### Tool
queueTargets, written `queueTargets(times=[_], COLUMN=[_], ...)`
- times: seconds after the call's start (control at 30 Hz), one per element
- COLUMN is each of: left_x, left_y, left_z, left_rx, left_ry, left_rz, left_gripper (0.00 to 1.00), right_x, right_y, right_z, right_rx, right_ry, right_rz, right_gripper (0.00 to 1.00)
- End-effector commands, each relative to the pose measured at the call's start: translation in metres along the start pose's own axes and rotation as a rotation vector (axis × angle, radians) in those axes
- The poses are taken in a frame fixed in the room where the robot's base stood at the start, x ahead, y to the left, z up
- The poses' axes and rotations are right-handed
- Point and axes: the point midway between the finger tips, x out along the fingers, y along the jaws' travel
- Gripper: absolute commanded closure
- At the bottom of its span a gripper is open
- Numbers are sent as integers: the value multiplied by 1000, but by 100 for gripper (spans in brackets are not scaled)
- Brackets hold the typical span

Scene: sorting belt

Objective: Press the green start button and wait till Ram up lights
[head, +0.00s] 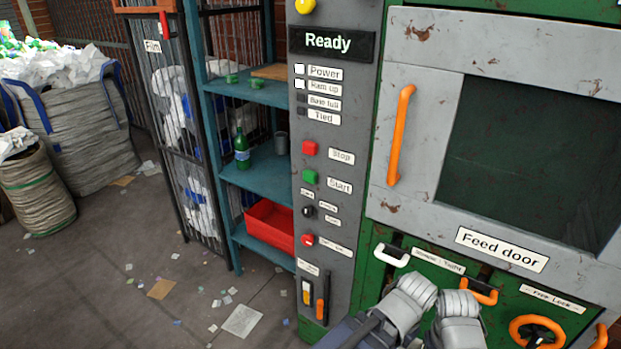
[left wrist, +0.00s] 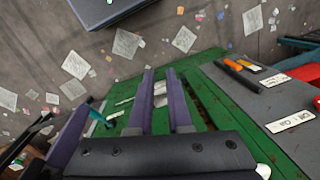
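The green start button (head: 309,176) sits on the grey control panel (head: 345,215), below the red stop button (head: 309,148). The display (head: 331,43) reads "Ready". The Power lamp (head: 299,69) and the Ram up lamp (head: 299,84) both show white, while the two lamps below are dark. My left gripper (left wrist: 160,72) shows in the left wrist view with a gap between its purple fingers and nothing held. It is over the green machine body, apart from the start button. My grey arm parts show at the bottom of the head view; my right gripper's fingers do not show.
The feed door (head: 425,110) with an orange handle (head: 401,134) is right of the panel. Left stand teal shelves (head: 262,180) with a red bin (head: 270,226). Scraps litter the floor.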

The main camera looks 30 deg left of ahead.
Motion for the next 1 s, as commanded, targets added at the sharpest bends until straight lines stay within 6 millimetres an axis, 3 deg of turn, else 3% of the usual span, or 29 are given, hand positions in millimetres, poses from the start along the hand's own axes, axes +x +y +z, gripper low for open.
queueTargets(times=[0.13,1.0], left_x=[0,0], left_y=[0,0], left_z=[0,0], left_rx=[0,0], left_ry=[0,0], left_rz=[0,0], left_gripper=[100,100], right_x=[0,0], right_y=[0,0], right_z=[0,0], right_rx=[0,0], right_ry=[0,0], right_rz=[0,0], right_gripper=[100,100])
